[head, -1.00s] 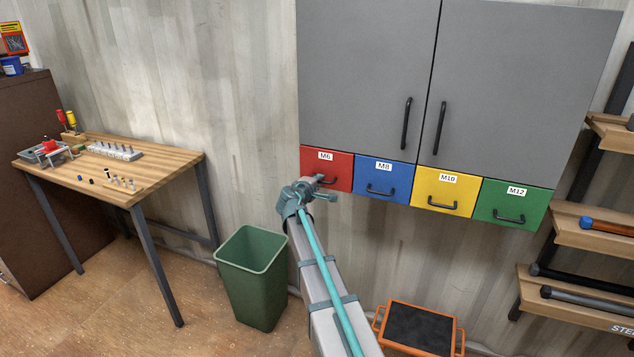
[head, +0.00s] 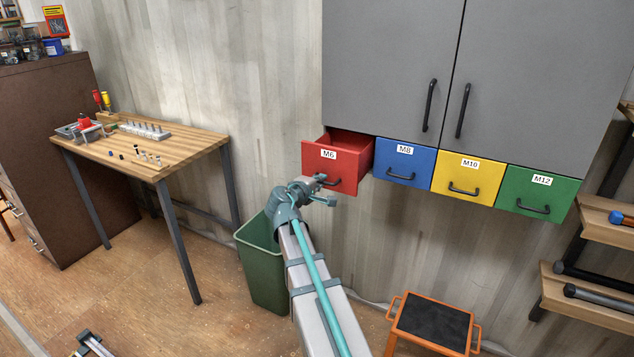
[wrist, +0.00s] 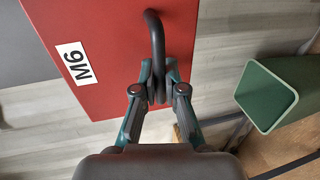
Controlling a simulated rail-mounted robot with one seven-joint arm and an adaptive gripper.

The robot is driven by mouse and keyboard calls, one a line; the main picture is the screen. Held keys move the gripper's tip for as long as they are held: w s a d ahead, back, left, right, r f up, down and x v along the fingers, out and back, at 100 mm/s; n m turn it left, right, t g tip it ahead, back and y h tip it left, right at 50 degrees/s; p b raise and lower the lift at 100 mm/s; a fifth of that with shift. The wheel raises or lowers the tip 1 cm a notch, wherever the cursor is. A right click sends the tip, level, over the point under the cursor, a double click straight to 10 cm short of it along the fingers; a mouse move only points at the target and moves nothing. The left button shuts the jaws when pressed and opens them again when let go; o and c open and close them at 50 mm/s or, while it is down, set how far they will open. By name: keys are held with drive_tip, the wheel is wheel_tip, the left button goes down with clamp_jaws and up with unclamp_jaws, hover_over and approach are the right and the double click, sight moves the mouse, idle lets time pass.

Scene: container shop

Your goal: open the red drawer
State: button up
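The red drawer (head: 345,160), labelled M6, is pulled out from the grey cabinet, and its open top shows in the head view. Its red front (wrist: 115,50) fills the upper left of the wrist view. The dark handle (wrist: 155,50) on that front runs down between my gripper's fingers. My gripper (wrist: 160,92) is closed around the handle, with a fingertip on each side of it. In the head view my gripper (head: 321,184) is at the drawer front, and my wrist hides part of the handle.
The blue (head: 404,164), yellow (head: 468,178) and green (head: 538,194) drawers beside it are shut. A green bin (head: 262,270) stands below my arm. An orange step stool (head: 432,322) is on the floor to the right. A wooden workbench (head: 180,150) stands at left.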

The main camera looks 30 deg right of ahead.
drive_tip(key=o, duration=0.5)
drive_tip(key=shift+c, duration=0.2)
drive_tip(key=shift+a, duration=0.1)
drive_tip(key=v, duration=1.2)
